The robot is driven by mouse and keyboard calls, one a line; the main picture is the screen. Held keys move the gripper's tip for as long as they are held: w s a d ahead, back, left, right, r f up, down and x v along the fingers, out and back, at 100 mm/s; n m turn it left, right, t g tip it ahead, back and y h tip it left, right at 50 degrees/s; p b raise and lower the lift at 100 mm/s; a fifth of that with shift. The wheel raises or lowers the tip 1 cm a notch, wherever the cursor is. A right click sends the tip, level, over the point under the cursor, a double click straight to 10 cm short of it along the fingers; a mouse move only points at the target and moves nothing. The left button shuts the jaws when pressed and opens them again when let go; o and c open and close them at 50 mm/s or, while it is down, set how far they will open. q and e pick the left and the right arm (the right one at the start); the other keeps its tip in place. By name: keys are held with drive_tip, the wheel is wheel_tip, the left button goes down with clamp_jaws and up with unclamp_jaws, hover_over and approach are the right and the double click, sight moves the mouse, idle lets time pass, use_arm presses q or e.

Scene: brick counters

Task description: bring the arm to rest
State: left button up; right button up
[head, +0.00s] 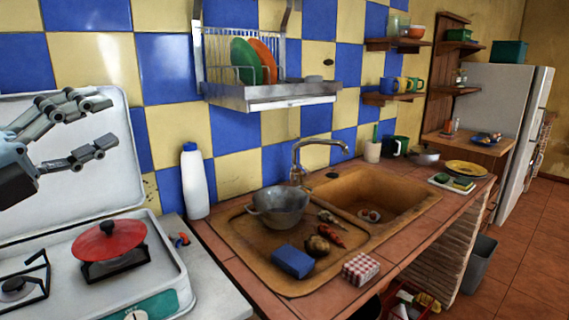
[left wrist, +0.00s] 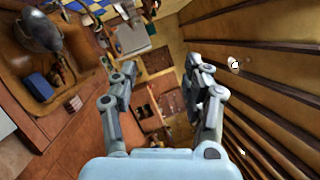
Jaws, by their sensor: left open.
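My left gripper (head: 108,126) is at the left of the head view, raised above the stove. Its two fingers are spread apart with nothing between them, and it touches nothing that I can see. In the left wrist view the open fingers (left wrist: 162,85) point out over the room, with the counter to the left and ceiling beams to the right. My right gripper is in neither view.
A stove with a red-lidded pan (head: 108,243) is below the gripper, and its raised white lid (head: 70,185) is behind. A white bottle (head: 195,182) stands right of it. The sink counter holds a metal colander (head: 280,210) and a blue box (head: 292,261).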

use_arm(q)
drive_tip(key=a+f+n+t+y, duration=0.35)
drive_tip(key=a+n+y, duration=0.45)
drive_tip(key=n+y, duration=0.55)
drive_tip(key=s+a+f+n+g+y, duration=0.3)
drive_tip(key=s+f+n+g, duration=0.35)
drive_tip(key=f+n, duration=0.45)
drive_tip(key=s+d+f+n+g+h, duration=0.2)
drive_tip(key=s+d+f+g, duration=0.3)
drive_tip(key=s+f, duration=0.3)
drive_tip(key=s+d+f+n+g+h, duration=0.1)
drive_tip(key=s+d+f+g+h, duration=0.25)
drive_tip(key=s+f+g, duration=0.4)
drive_tip(key=s+a+f+y+b, duration=0.2)
drive_tip(key=f+b, duration=0.5)
drive_tip(key=f, duration=2.5)
drive_tip(key=s+a+f+h+b, duration=0.1)
drive_tip(key=s+f+b, duration=0.4)
drive_tip(key=s+f, duration=1.4)
drive_tip(key=shift+s+a+f+g, duration=0.15)
drive_tip(key=shift+s+f+g, duration=0.2)
drive_tip(key=shift+f, duration=0.45)
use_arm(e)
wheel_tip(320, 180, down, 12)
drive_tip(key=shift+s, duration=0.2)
